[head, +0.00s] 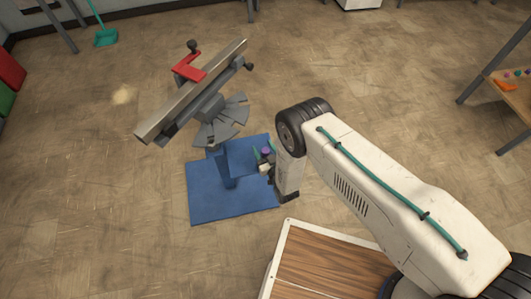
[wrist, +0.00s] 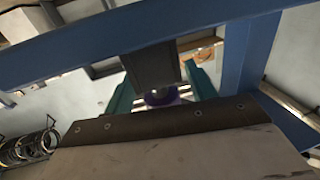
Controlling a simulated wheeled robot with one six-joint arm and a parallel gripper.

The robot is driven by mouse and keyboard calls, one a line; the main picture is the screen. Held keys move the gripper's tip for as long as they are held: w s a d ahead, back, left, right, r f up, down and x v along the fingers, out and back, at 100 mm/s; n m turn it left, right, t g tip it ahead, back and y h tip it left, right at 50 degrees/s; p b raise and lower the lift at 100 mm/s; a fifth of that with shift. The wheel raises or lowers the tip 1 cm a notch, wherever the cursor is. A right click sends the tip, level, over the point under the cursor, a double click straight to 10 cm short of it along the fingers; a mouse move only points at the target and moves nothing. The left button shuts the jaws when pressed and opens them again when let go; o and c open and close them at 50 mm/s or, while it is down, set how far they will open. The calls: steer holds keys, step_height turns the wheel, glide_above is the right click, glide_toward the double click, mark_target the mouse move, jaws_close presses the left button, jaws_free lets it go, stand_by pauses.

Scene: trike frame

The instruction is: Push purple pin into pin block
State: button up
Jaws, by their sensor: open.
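The purple pin (wrist: 161,95) shows as a round purple shape between my two teal fingers in the wrist view. My gripper (wrist: 160,88) is open, with one finger on each side of the pin; contact cannot be told. A dark grey block (wrist: 152,68), perhaps the pin block, is just beyond the pin and partly overlaps it in that view. In the head view, a small purple spot, likely the pin (head: 266,150), shows at my gripper (head: 264,154), beside the blue stand (head: 230,170). The pin's lower part is hidden.
The blue base plate (head: 215,203) lies on the floor below the stand. A tilted grey beam (head: 195,90) with a red clamp (head: 189,67) tops it. Blue bars (wrist: 140,42) run close in the wrist view. A table with small parts (head: 510,84) is at right. Floor left of the stand is clear.

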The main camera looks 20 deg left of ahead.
steer(key=c, duration=1.2)
steer(key=shift+r, duration=0.1)
steer(key=shift+a+r, duration=0.1)
steer(key=shift+r, duration=0.5)
step_height(320, 180, up, 2)
steer(key=shift+s+r, duration=0.15)
steer(key=shift+r, duration=0.05)
steer(key=v, duration=0.5)
steer(key=s+a+v, duration=0.1)
steer(key=v, duration=0.4)
steer(key=r+v, duration=0.1)
steer(key=v, duration=0.4)
steer(key=shift+s+a+r, duration=0.1)
steer(key=shift+s+a, duration=0.05)
steer(key=shift+s, duration=0.45)
steer(key=shift+r, duration=2.7)
